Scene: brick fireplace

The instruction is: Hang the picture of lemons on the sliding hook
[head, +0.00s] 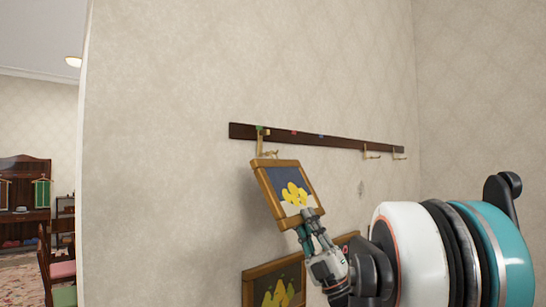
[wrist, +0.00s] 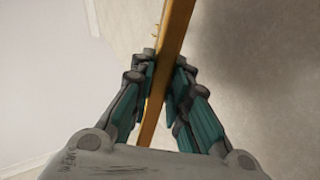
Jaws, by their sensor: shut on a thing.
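The picture of lemons (head: 283,192) has a wooden frame, a dark blue background and yellow lemons. It is tilted in front of the wall, below a dark rail (head: 335,142). My gripper (head: 308,220) is shut on the lower edge of its frame. In the wrist view the frame (wrist: 172,60) shows edge-on between the fingers of my gripper (wrist: 165,75). A brass hook (head: 262,143) hangs on the left part of the rail, just above the picture's top edge. I cannot tell whether the picture touches it.
Another framed picture with yellow shapes (head: 275,285) is lower down, partly cut off by the view. A further frame is partly hidden behind my arm. Small colored marks (head: 293,132) show along the rail. A room with a dark cabinet (head: 25,190) opens at the left.

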